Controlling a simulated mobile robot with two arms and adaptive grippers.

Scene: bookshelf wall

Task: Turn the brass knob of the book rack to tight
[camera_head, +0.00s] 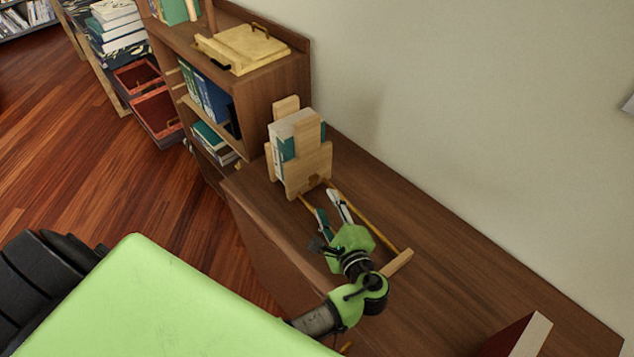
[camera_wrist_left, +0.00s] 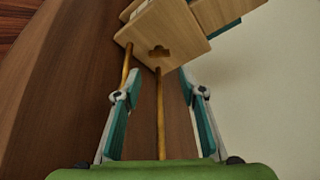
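The wooden book rack (camera_head: 303,172) stands on the brown cabinet top and holds several upright books (camera_head: 284,145). Two brass-coloured rails (camera_head: 375,235) run from its near panel to a wooden end bar (camera_head: 398,263). In the left wrist view the near panel (camera_wrist_left: 185,32) fills the top, with a dark lobed shape (camera_wrist_left: 159,51) low on it; I cannot tell whether this is the brass knob or a cutout. My left gripper (camera_head: 327,203) is open and empty above the rails, its fingers pointing at the panel, short of it. It also shows in the left wrist view (camera_wrist_left: 154,88). My right gripper is out of view.
A shelf unit (camera_head: 272,80) with books and a pale wooden tray (camera_head: 242,47) on top stands behind the rack. The wall (camera_head: 450,100) rises on the right. A wooden-edged object (camera_head: 530,335) stands at the lower right. The cabinet top (camera_head: 440,235) right of the rails is clear.

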